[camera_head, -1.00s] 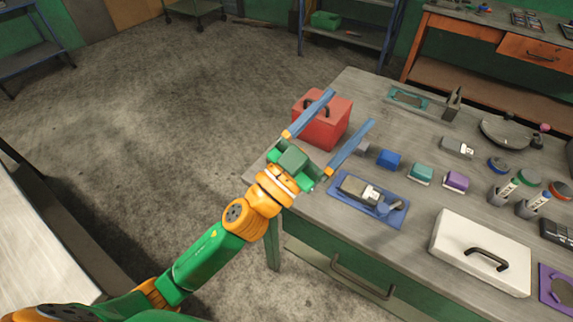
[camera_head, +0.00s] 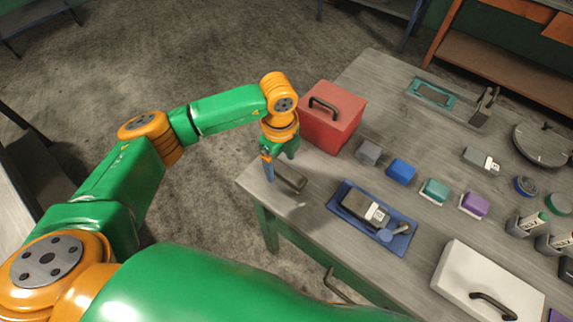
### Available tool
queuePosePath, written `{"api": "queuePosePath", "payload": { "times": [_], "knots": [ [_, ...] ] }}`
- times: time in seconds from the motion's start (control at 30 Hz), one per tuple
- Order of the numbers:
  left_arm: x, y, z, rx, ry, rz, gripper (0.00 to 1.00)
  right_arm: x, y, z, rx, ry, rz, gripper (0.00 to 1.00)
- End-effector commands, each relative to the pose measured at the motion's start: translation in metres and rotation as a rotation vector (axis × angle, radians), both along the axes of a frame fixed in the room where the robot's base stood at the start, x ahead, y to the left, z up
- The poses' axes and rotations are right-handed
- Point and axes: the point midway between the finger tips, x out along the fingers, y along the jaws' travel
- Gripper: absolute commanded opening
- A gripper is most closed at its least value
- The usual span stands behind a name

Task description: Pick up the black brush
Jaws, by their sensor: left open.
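A small, long dark block (camera_head: 291,179), which looks like the black brush, lies near the left corner of the workbench (camera_head: 305,215). My left gripper (camera_head: 279,169) is over that corner, fingers pointing down, open. One finger is at the block's left end and the other is behind it, partly hidden by the wrist. The block lies beside and partly between them; I cannot tell whether they touch it. My right gripper is out of view.
A red box (camera_head: 335,118) with a black handle stands close behind the gripper. A grey block (camera_head: 368,152), blue block (camera_head: 401,171), teal block (camera_head: 434,191) and purple block (camera_head: 474,205) form a row. A blue tray (camera_head: 402,243) and white case (camera_head: 485,285) sit nearer.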

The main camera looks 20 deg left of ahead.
Motion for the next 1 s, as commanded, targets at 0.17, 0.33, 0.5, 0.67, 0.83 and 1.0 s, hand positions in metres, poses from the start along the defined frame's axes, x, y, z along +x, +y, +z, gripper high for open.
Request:
{"api": "queuePosePath", "payload": {
  "times": [0.17,0.33,0.5,0.67,0.83,1.0],
  "knots": [
    [0.000,-0.001,-0.027,-0.002,0.002,-0.002,0.82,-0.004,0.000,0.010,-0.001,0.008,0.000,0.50],
    [0.001,-0.001,-0.031,-0.004,-0.001,-0.003,0.82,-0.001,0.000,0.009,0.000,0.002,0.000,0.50],
    [0.001,-0.001,-0.031,-0.004,-0.001,-0.003,0.53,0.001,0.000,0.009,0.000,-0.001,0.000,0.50],
    [0.001,-0.001,-0.031,-0.005,0.000,-0.003,0.10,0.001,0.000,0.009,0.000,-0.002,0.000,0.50],
    [0.001,-0.001,-0.030,-0.005,0.000,-0.004,0.00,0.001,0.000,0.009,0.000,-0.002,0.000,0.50],
    [0.001,-0.001,-0.029,-0.006,-0.001,-0.004,0.00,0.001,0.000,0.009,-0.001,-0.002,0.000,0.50]
  ]
}}
